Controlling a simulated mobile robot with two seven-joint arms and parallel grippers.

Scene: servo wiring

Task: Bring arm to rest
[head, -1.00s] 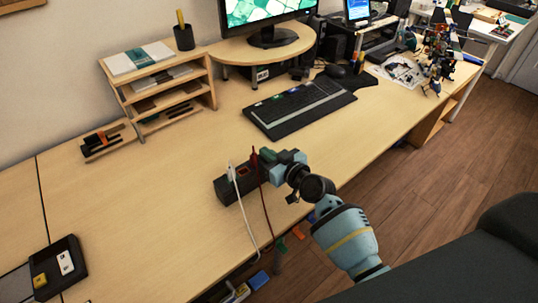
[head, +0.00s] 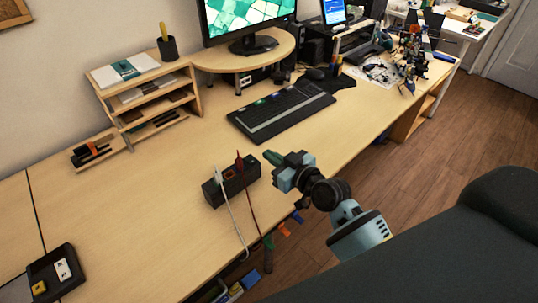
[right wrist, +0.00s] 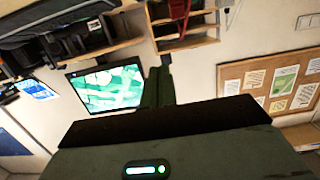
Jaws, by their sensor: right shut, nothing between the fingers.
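My right gripper (head: 273,158) is in the middle of the head view, in front of the desk's near edge, with its green fingers pointing left. It is shut and empty, apart from the black power strip. In the right wrist view its dark fingers (right wrist: 158,87) are together, with the room behind them tilted. The power strip (head: 236,180) lies on the desk near the edge, with a white plug (head: 219,177) and a red plug (head: 240,160) in it. Their cords hang over the edge. My left gripper is out of view.
The wooden desk (head: 130,215) has free room left of the strip. A black keyboard (head: 281,109), a shelf organizer (head: 150,95) and a monitor (head: 250,18) stand behind. A black tray (head: 58,272) lies at the lower left. Coloured clips hang along the near edge.

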